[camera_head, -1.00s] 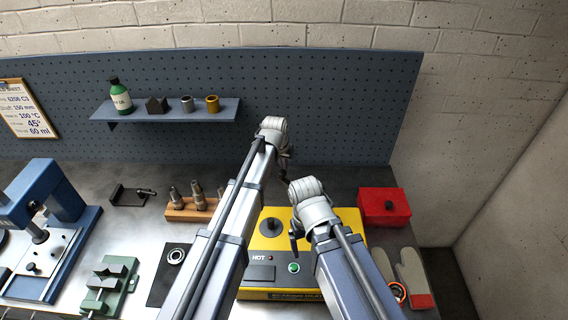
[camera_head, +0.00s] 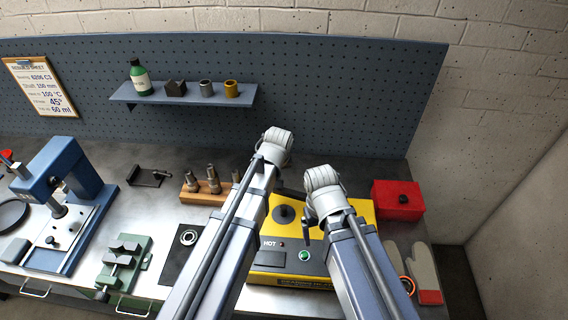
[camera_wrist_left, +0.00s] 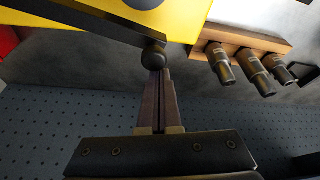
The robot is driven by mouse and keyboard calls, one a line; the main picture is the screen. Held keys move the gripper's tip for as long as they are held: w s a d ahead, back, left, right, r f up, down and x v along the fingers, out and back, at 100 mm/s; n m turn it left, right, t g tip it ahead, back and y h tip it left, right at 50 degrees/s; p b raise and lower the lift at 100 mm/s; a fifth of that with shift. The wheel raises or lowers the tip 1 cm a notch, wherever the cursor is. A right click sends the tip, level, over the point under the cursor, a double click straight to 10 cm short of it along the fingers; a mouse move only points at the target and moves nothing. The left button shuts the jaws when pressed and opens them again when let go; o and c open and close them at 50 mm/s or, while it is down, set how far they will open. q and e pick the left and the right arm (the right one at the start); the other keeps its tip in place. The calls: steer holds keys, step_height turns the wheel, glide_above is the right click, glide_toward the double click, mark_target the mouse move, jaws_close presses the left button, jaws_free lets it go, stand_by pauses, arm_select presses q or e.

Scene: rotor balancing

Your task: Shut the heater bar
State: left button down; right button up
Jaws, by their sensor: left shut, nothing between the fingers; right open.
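The yellow bearing heater (camera_head: 272,283) stands on the bench, with a dark round post (camera_head: 285,215) on top, a HOT label and a green button. In the left wrist view its yellow top (camera_wrist_left: 90,20) shows with a black ball knob (camera_wrist_left: 153,58) at its edge. My left gripper (camera_wrist_left: 160,80) is shut and empty, its fingertips right at the ball knob; whether they touch I cannot tell. A dark bar (camera_head: 291,192) shows between my arms at the heater's back; most of it is hidden. My right gripper (camera_head: 307,220) is open above the heater's right part.
A red box (camera_head: 397,200) stands right of the heater, with gloves (camera_head: 424,268) in front. A wooden block with metal pieces (camera_head: 205,196) stands to the left. Further left are a green vise (camera_head: 122,262) and a blue press (camera_head: 65,180). A pegboard (camera_head: 340,90) closes the back.

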arm_select(q)
steer(key=shift+n, duration=0.6)
steer(key=shift+s+a, duration=0.25)
steer(key=shift+s, duration=1.2)
steer(key=shift+s+a, duration=0.2)
steer(key=shift+s, duration=1.25)
steer(key=w+a+r+p, duration=0.1)
steer(key=w+a, duration=0.1)
steer(key=w, duration=0.2)
steer(key=d+p+v, duration=0.1)
steer(key=p+v, duration=0.8)
steer(key=shift+s+r, duration=0.25)
steer(key=shift+s, duration=0.05)
